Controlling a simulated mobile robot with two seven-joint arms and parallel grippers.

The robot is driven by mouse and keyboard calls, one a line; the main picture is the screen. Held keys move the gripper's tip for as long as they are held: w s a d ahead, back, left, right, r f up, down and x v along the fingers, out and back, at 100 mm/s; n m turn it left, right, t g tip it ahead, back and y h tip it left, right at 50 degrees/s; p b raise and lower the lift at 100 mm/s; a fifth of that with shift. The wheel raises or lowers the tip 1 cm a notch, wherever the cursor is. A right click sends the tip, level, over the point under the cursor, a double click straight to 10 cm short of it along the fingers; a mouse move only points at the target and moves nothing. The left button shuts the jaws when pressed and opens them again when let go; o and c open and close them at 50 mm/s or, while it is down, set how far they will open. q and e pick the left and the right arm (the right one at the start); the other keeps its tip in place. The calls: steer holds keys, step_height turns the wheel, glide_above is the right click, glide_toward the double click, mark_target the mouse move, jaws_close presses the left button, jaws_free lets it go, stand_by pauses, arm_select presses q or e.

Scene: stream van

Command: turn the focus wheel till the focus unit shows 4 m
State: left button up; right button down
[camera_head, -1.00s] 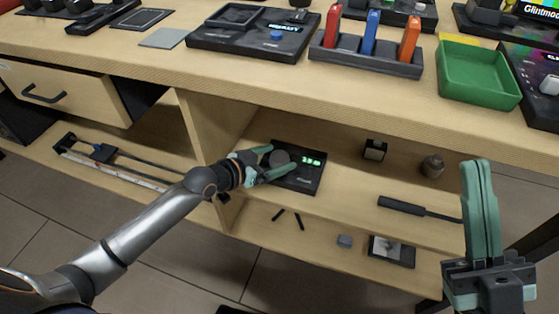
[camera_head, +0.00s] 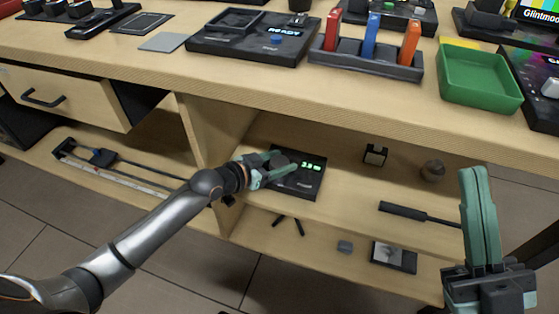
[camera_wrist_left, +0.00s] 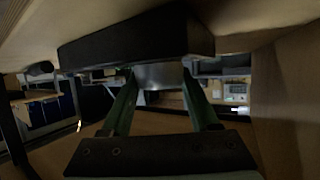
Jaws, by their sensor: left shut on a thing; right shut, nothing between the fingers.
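The focus unit (camera_head: 303,187) is a dark box on the shelf under the table. Its small green display (camera_head: 312,166) seems to read about 3.9 m, with the last digit hard to make out. My left gripper (camera_head: 271,166) is shut on the round grey focus wheel (camera_head: 280,160) at the unit's left part. In the left wrist view the grey wheel (camera_wrist_left: 160,75) sits between the two green fingers, against the dark unit (camera_wrist_left: 130,40). My right gripper (camera_head: 474,172) is shut and empty, held upright at the right, away from the unit.
A wooden divider (camera_head: 205,135) stands just left of the unit, and the table top (camera_head: 370,105) overhangs the shelf. A small dark box (camera_head: 375,154), a round pot (camera_head: 432,171) and a black-handled tool (camera_head: 402,207) lie to its right. A green tray (camera_head: 480,80) sits on top.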

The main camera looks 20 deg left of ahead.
arm_select(q)
steer(key=c, duration=0.4)
steer(key=shift+w+f+m+h+b, duration=0.1)
steer(key=shift+m+h+b, duration=0.25)
steer(key=shift+b, duration=0.6)
steer(key=shift+m+g+h+b, duration=0.35)
steer(key=shift+g+b, duration=0.15)
steer(key=shift+b, duration=0.05)
steer(key=o, duration=1.4)
steer(key=shift+c, duration=0.2)
